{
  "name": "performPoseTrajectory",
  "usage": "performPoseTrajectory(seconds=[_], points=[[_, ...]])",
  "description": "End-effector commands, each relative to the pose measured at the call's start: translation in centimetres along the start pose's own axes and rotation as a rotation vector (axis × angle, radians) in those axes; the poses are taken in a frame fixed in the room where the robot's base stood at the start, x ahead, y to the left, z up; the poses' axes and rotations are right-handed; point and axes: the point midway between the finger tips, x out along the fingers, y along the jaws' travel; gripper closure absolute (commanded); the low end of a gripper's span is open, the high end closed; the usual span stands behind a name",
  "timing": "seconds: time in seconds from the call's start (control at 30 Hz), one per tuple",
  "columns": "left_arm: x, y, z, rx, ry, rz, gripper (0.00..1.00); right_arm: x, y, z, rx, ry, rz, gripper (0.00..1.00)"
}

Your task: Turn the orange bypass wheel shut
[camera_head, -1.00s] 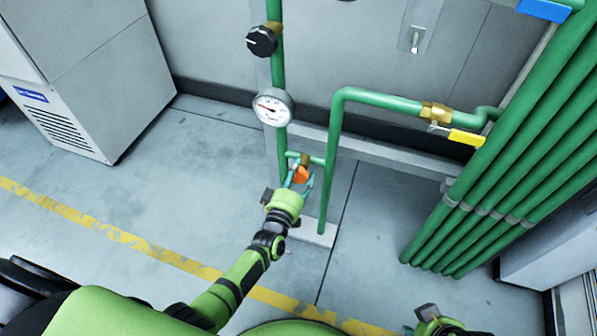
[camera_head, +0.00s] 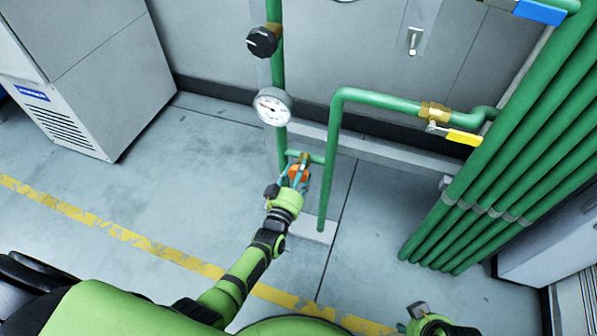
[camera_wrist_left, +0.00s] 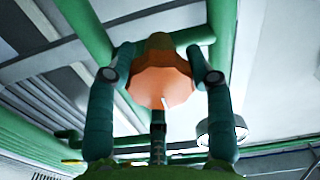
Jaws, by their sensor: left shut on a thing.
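The orange bypass wheel (camera_head: 298,173) sits on a short branch of green pipe low between two upright green pipes. In the left wrist view the wheel (camera_wrist_left: 161,80) fills the space between the fingers, with a white mark on its face. My left gripper (camera_head: 297,173) is shut on the wheel, one finger on each side of its rim; its fingers also show in the left wrist view (camera_wrist_left: 161,78). A brass valve body (camera_head: 304,158) shows just behind the wheel. My right gripper (camera_head: 417,312) is only partly in view at the bottom edge, and its jaws are unclear.
A round pressure gauge (camera_head: 272,107) and a black knob (camera_head: 262,41) sit above on the left pipe. A yellow lever (camera_head: 463,138) and a blue lever (camera_head: 540,11) are at the right.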

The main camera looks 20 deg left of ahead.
Motion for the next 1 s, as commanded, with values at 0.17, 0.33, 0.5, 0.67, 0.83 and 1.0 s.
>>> performPoseTrajectory(seconds=[0.17, 0.33, 0.5, 0.67, 0.83, 1.0], points=[[0.1, 0.3, 0.0, 0.006, -0.001, 0.005, 0.80, 0.1, 0.0, 0.0, 0.000, -0.002, -0.001, 0.60], [0.1, 0.3, 0.0, 0.006, -0.001, 0.005, 0.80, 0.1, 0.0, -0.2, 0.000, 0.003, 0.000, 0.60], [0.0, 0.2, 0.0, 0.005, -0.001, 0.003, 0.23, 0.0, 0.0, -0.4, -0.001, 0.007, 0.000, 0.60], [0.0, 0.1, 0.0, 0.004, -0.001, 0.001, 0.23, -0.1, 0.0, -0.5, -0.001, 0.009, 0.000, 0.60], [-0.4, 0.0, 0.1, 0.003, -0.002, 0.000, 0.23, -0.1, -0.2, -0.3, -0.001, 0.006, -0.004, 0.60], [-2.7, 0.0, 0.2, 0.004, -0.004, 0.000, 0.23, -0.1, -0.1, -0.2, -0.001, 0.005, -0.003, 0.60]])
